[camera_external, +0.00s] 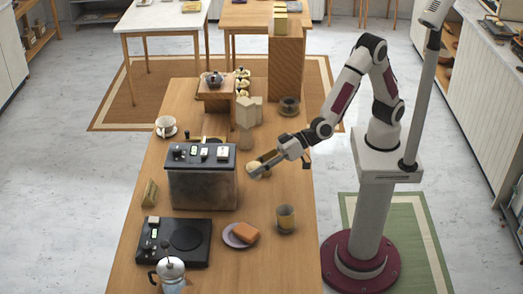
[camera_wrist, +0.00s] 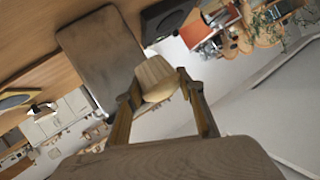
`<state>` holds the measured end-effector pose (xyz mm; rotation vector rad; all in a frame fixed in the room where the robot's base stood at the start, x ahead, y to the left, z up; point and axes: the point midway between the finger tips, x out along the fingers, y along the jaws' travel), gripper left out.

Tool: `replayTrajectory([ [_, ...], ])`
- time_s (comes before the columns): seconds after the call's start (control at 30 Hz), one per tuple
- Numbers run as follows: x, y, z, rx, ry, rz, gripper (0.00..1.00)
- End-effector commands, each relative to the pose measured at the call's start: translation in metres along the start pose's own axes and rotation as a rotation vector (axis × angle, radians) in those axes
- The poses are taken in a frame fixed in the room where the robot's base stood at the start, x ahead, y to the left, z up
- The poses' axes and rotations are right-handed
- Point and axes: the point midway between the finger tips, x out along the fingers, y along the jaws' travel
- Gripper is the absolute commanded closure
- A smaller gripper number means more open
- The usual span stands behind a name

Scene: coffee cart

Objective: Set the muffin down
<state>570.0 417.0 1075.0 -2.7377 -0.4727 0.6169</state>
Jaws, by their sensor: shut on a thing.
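The muffin (camera_external: 253,170) is pale and cream-coloured. My gripper (camera_external: 262,166) is shut on it and holds it above the wooden counter (camera_external: 262,272), just right of the grey-black machine (camera_external: 203,186). In the wrist view the muffin (camera_wrist: 155,77) sits between the two fingers of my gripper (camera_wrist: 155,92), its ribbed side showing. A mauve plate (camera_external: 229,243) bearing an orange-brown block stands nearer the camera on the counter, apart from the muffin.
An amber tumbler (camera_external: 286,218) stands right of the plate. A white cup (camera_external: 165,125) stands at back left. Pale cartons (camera_external: 247,113) stand behind my gripper. The counter's front right is clear.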

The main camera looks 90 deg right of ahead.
Motion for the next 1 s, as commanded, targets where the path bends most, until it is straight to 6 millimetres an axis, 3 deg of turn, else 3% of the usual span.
replayTrajectory([
  [0.1,0.013,-0.035,0.016,-0.005,-0.005,-0.013,0.83],
  [0.5,0.037,-0.129,0.064,-0.007,-0.007,-0.019,0.83],
  [1.0,0.044,-0.218,0.124,0.009,0.009,0.023,0.83],
])
